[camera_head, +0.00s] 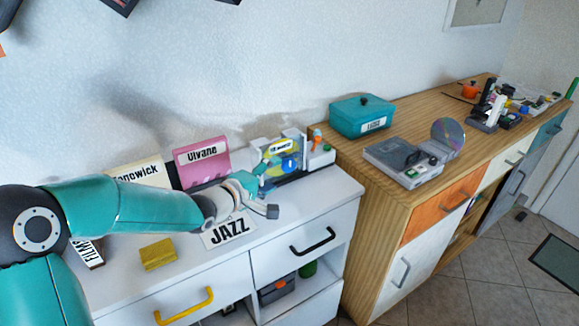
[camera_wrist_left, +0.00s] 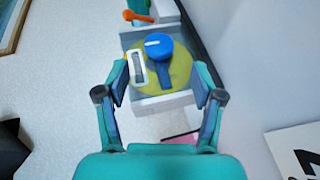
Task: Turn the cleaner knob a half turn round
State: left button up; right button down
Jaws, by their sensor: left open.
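The disc cleaner (camera_head: 293,141) is a grey-white device with a yellow disc, standing at the right end of the white cabinet, near the wall. Its blue knob (camera_head: 290,163) sits in front of the disc. In the left wrist view the blue knob (camera_wrist_left: 158,43) has a white mark and lies over the yellow disc (camera_wrist_left: 178,72). My left gripper (camera_head: 262,178) is at the cleaner's left front. In the wrist view the left gripper (camera_wrist_left: 160,80) is open, with its fingers spread to either side of the disc and the knob ahead between them, apart from it. My right gripper is out of view.
A pink "Ulvane" sleeve (camera_head: 203,170) stands left of the cleaner. A "JAZZ" card (camera_head: 229,231) and a yellow block (camera_head: 158,254) lie on the white top. A teal box (camera_head: 361,116) and a grey disc player (camera_head: 395,157) are on the wooden cabinet to the right.

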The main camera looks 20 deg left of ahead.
aim_at(287, 167)
pick_arm(q)
jog(key=x, duration=0.8)
jog(key=shift+w+d, duration=0.1)
jog(key=shift+w, duration=0.05)
